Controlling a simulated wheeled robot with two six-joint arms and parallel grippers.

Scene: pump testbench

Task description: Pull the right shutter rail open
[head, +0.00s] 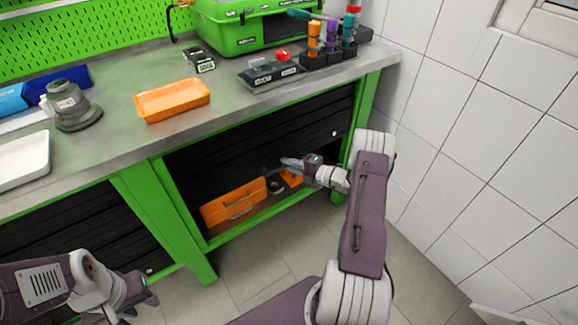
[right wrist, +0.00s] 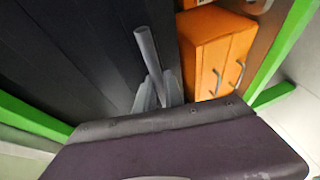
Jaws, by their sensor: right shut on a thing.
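The right shutter (head: 250,130) is a dark slatted panel in the right bay under the workbench. It covers the upper part of the bay, and the lower part stands open. Its rail (right wrist: 147,48) shows in the right wrist view as a grey round bar beside the dark slats. My right gripper (head: 283,163) is at the bay in the head view. In the right wrist view its fingers (right wrist: 158,92) are shut on the rail; my wrist hides the lower part of the grip. My left gripper (head: 147,290) is low at the left, away from the shutter; its jaw gap is unclear.
An orange toolbox (head: 233,203) sits inside the bay below the shutter. A green bench leg (head: 165,220) bounds the bay on the left, and a white tiled wall (head: 480,150) stands at the right. An orange tray (head: 172,100) lies on the benchtop.

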